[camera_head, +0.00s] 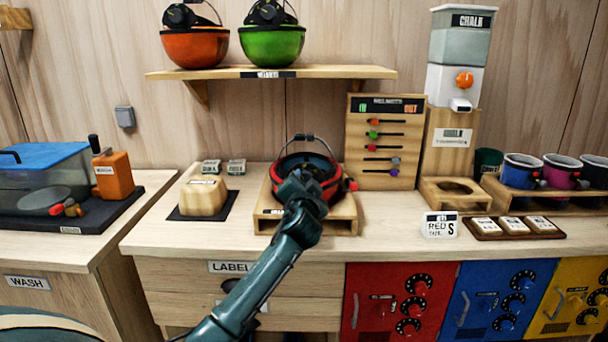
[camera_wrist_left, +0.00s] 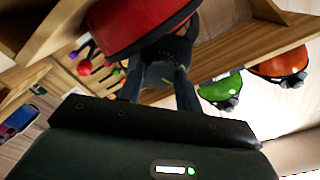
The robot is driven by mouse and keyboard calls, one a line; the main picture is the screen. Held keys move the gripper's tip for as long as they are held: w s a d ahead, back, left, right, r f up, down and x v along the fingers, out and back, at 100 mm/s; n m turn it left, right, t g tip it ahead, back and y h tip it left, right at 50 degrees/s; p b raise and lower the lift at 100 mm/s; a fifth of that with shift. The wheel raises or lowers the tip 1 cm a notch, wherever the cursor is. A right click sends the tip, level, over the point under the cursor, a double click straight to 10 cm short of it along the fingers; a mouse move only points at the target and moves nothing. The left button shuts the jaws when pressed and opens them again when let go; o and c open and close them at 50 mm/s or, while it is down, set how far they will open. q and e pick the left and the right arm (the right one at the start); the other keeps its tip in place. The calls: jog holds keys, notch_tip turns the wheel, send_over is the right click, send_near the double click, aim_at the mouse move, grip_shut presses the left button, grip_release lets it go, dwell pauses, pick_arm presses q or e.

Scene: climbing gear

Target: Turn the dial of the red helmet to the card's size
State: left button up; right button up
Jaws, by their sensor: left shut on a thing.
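The red helmet (camera_head: 330,193) sits upside down in a wooden cradle (camera_head: 347,228) on the counter, its dark inside facing up. My left gripper (camera_head: 303,187) reaches over the helmet's front and covers part of it. In the left wrist view my left gripper (camera_wrist_left: 160,80) is shut on the dark dial (camera_wrist_left: 167,52) beside the red helmet (camera_wrist_left: 130,20). The dial's setting is hidden between the fingers. A white card (camera_head: 440,225) reading RED and a large S stands on the counter to the right. My right gripper is not in view.
An orange helmet (camera_head: 195,48) and a green helmet (camera_head: 271,46) rest on the wall shelf (camera_head: 320,72). A wooden board with coloured sliders (camera_head: 384,150) stands behind the cradle at right. A beige block (camera_head: 203,197) sits at left. Counter between cradle and card is clear.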

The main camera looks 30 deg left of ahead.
pick_arm(q)
jog(key=m+p, duration=0.2)
jog(key=shift+r+m, duration=0.25)
jog(key=shift+m, duration=0.15)
jog(key=m+p, duration=0.2)
jog(key=shift+m, duration=0.4)
jog(key=shift+m+p, duration=0.65)
jog(key=shift+m, duration=0.25)
jog(key=m+p, duration=0.2)
jog(key=shift+m, duration=0.3)
jog(key=shift+m+p, duration=0.55)
jog(key=shift+m, duration=0.45)
jog(key=shift+f+m+p, duration=0.1)
jog(key=shift+m+p, duration=0.25)
jog(key=shift+m, duration=1.65)
jog(key=shift+f+m, duration=0.1)
jog(key=shift+m, duration=0.3)
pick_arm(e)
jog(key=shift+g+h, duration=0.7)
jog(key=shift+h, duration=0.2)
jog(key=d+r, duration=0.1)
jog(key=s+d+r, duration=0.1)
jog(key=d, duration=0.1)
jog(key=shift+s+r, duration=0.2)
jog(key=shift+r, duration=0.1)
